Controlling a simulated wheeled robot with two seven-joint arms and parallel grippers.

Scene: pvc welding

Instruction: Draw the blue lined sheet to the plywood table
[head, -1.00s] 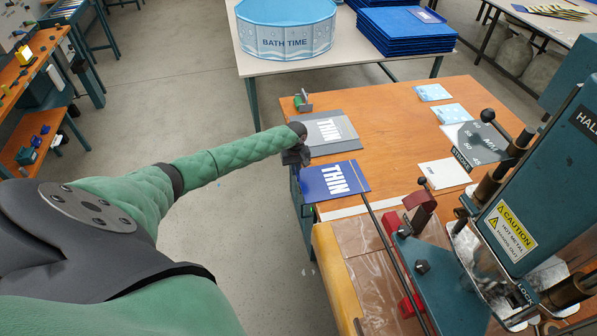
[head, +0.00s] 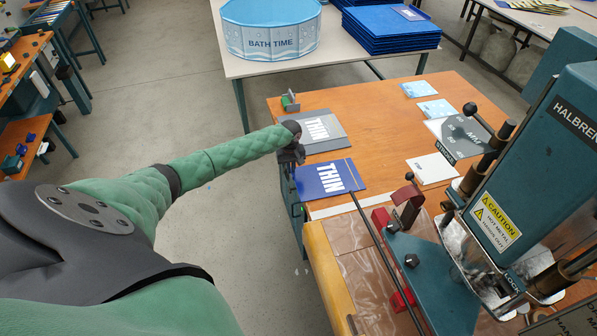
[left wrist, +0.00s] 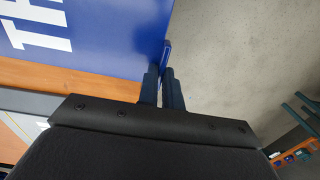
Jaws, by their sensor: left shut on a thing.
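A blue sheet (head: 312,181) with white THIN lettering and a thin line near its right end is at the left edge of the orange-brown wooden table (head: 385,120). My left gripper (head: 296,158) is at the sheet's upper left corner; its fingertips are small and dark there. In the left wrist view, the fingers (left wrist: 162,82) are shut on the edge of the blue sheet (left wrist: 110,32), which lies over the wood. My right gripper is not in view.
A grey THIN sheet (head: 338,142) lies just behind the blue one. A green-grey clamp (head: 290,101) stands at the back left corner. A teal press (head: 530,170) and a long rod (head: 383,260) are on the right. The table's middle is clear.

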